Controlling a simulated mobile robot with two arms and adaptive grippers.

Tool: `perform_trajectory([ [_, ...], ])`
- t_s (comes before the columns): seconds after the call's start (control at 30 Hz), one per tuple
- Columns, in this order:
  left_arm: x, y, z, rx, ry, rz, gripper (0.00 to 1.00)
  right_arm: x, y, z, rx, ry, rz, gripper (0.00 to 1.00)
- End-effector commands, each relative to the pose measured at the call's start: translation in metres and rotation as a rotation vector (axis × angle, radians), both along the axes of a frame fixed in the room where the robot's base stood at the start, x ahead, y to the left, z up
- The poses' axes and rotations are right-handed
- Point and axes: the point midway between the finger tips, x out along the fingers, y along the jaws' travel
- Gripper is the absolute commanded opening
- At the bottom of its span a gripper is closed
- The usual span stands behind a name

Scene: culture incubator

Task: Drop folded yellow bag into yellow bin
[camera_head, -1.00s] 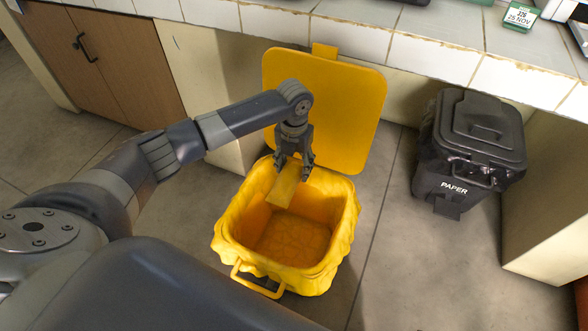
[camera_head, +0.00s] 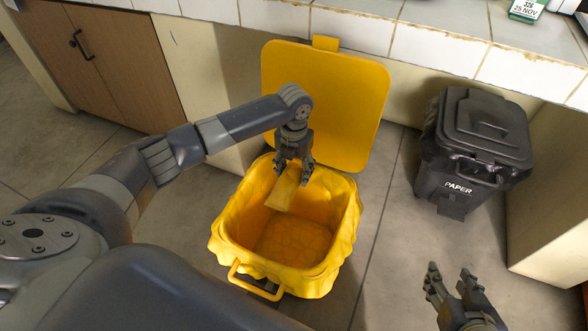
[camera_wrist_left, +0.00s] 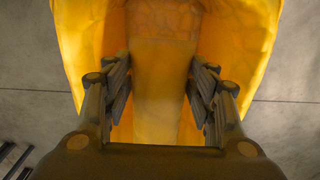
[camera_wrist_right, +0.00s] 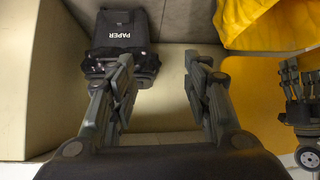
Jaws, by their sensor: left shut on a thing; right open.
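The yellow bin (camera_head: 345,225) stands on the floor with its lid (camera_head: 330,100) raised against the counter behind it and a yellow liner over its rim. My left gripper (camera_head: 292,172) points down over the bin's opening and is shut on the folded yellow bag (camera_head: 284,193), which hangs inside the opening. In the left wrist view the bag (camera_wrist_left: 160,90) sits between the fingers, with the bin's liner (camera_wrist_left: 240,60) around it. My right gripper (camera_head: 452,282) is open and empty at the lower right, apart from the bin; its fingers (camera_wrist_right: 158,85) show in the right wrist view.
A black paper bin (camera_head: 470,150) with a closed lid stands to the right of the yellow bin. A tiled counter (camera_head: 435,50) runs along the back, with a wooden cupboard (camera_head: 125,65) at left. The floor between the two bins is clear.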

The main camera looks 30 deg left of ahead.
Motion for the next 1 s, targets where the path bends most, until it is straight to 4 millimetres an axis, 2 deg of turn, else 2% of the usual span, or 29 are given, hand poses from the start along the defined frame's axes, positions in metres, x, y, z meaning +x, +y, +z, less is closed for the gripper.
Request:
perform_trajectory([
  [0.2,0.0,0.0,-0.007,0.0,-0.001,0.0,0.28,0.023,0.01,0.023,0.036,-0.157,0.012,0.45],
  [0.5,0.0,0.0,-0.016,0.0,-0.001,0.0,0.28,0.047,0.021,0.061,0.087,-0.372,0.026,0.45],
  [0.8,0.0,0.0,-0.023,0.0,-0.001,0.0,0.28,0.059,0.03,0.101,0.136,-0.572,0.039,0.45],
  [1.0,0.0,0.0,-0.026,0.0,-0.001,0.0,0.28,0.061,0.033,0.118,0.156,-0.651,0.043,0.45],
])
